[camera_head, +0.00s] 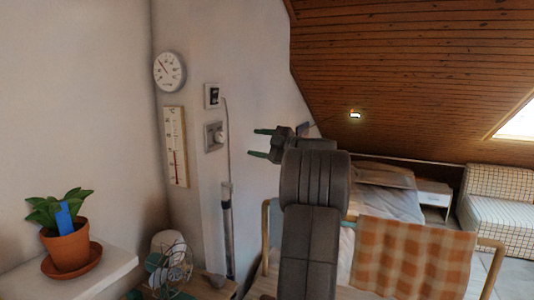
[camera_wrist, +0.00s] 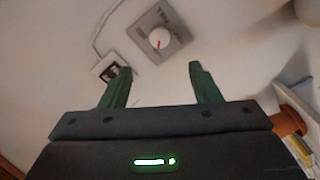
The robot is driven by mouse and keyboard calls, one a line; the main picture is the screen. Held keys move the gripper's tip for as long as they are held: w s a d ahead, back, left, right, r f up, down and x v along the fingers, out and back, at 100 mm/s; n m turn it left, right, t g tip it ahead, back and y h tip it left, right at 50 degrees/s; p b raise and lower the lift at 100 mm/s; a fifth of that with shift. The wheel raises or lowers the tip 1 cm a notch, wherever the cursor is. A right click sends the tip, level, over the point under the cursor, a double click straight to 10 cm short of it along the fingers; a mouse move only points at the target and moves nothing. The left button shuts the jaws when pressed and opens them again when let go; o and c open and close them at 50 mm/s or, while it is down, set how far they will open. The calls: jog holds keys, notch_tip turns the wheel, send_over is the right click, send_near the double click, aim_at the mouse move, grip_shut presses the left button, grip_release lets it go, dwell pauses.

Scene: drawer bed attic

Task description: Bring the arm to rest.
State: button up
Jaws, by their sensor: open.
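My gripper (camera_head: 262,143) is raised in front of the wall at the end of my grey arm, its green fingers pointing left. In the wrist view my gripper (camera_wrist: 157,85) shows its two green fingers wide apart with nothing between them. A grey wall box with a round knob (camera_head: 214,136) is on the wall to the left of the fingers. The same knob box shows ahead of the fingers in the wrist view (camera_wrist: 160,38). I see no contact between the fingers and the wall.
A dial gauge (camera_head: 168,72), a thermometer (camera_head: 176,147) and a small switch (camera_head: 212,96) are on the wall. A potted plant (camera_head: 70,245) stands on a white ledge (camera_head: 110,272). A wooden rack with a checked orange cloth (camera_head: 415,258) and a bed (camera_head: 385,189) are at right.

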aim_at(223, 139)
jog(key=p+x, duration=0.3)
jog(key=x, duration=1)
jog(key=shift+a+r, duration=0.1)
jog(key=shift+a, duration=0.1)
jog(key=shift+w+a+b, duration=0.15)
jog(key=shift+b, duration=0.15)
jog(key=shift+m, duration=0.3)
jog(key=shift+p, duration=0.4)
